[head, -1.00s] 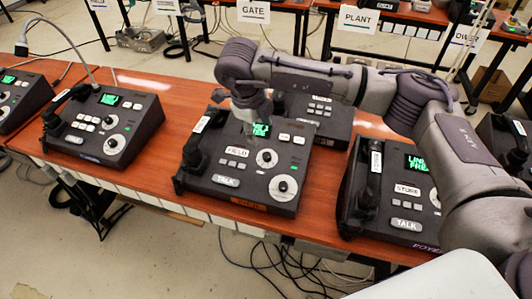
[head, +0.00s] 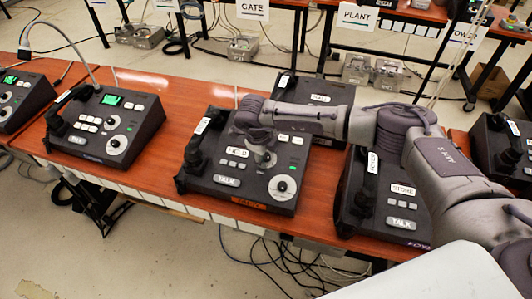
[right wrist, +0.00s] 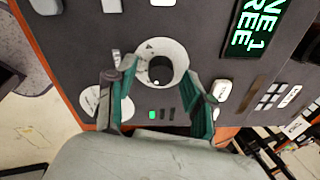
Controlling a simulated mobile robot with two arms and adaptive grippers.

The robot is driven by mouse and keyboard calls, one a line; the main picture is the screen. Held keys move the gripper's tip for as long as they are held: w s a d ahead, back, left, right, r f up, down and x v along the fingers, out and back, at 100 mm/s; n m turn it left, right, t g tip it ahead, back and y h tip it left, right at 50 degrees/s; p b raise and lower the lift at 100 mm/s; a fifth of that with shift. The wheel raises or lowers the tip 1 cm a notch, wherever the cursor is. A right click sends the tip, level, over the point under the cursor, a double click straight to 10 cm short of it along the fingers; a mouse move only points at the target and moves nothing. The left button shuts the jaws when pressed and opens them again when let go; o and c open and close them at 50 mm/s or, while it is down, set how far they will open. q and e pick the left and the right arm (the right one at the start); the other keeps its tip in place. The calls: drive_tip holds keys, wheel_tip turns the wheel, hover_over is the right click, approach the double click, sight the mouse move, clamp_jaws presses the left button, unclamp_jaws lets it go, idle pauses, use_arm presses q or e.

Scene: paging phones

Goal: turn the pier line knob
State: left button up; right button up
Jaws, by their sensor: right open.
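The middle front phone (head: 200,180), dark, has a key marked FIELD, a TALK bar and an orange front label too small to read. My right gripper (head: 264,155) is over its upper white dial, which it partly hides. In the right wrist view, a dark round knob (right wrist: 161,70) sits on a white dial (right wrist: 176,52). My open right gripper (right wrist: 158,100) has one finger on each side, just below the knob in the picture; contact cannot be told. A lit screen (right wrist: 258,28) is at upper right. No label reading "pier" is legible. My left gripper is not in view.
The lower dial (head: 283,187) is close beside the gripper. Similar phones stand left (head: 105,125), right (head: 390,210) and behind (head: 318,90) on the wooden table (head: 185,95). My right arm passes over the back and right phones. Cables hang below the front edge.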

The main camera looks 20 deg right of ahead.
drive_tip(key=shift+c, duration=0.2)
clamp_jaws()
